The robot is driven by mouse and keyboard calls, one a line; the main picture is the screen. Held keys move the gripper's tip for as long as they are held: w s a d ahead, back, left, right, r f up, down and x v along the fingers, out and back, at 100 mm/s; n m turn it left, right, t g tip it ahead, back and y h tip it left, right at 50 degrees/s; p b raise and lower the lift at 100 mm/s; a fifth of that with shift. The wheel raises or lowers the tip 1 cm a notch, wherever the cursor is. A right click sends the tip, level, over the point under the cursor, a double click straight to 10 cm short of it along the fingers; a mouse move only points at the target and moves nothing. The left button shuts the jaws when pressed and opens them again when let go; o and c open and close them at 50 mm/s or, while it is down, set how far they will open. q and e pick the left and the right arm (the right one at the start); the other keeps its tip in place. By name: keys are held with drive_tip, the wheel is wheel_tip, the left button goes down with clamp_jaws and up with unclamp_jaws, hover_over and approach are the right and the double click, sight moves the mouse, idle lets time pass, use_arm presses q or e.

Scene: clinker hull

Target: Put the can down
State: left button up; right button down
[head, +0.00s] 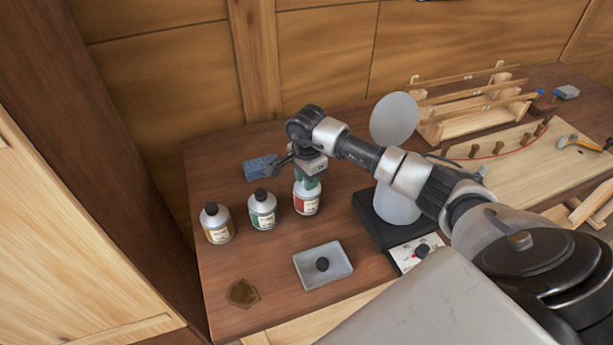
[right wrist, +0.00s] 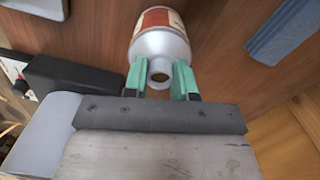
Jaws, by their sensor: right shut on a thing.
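The can (head: 307,201) with a red label is at the right end of a row of three in the head view. My right gripper (head: 306,182) comes down on it from above. In the right wrist view the green fingers of the right gripper (right wrist: 161,80) are on both sides of the neck of the can (right wrist: 160,42), shut on it. Its mouth is open, with no cap on it. The can looks upright, on or very close to the bench; I cannot tell if there is a gap under it. My left gripper is not in view.
The wooden bench (head: 220,275) also bears a green-labelled can (head: 262,212), a yellow-labelled can (head: 217,226), a grey tray (head: 309,277) with a black cap (head: 322,264), a blue block (head: 262,167) and a black device (head: 380,228).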

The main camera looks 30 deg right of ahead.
drive_tip(key=shift+f, duration=0.2)
drive_tip(key=shift+f, duration=0.1)
drive_tip(key=c, duration=1.4)
unclamp_jaws()
drive_tip(key=shift+f+b, duration=0.1)
drive_tip(key=shift+b, duration=0.2)
drive_tip(key=o, duration=0.5)
drive_tip(key=shift+r+p, duration=0.25)
drive_tip(key=shift+p, duration=0.05)
drive_tip(key=shift+r+b, duration=0.35)
wheel_tip(320, 180, up, 11)
drive_tip(key=b, duration=0.3)
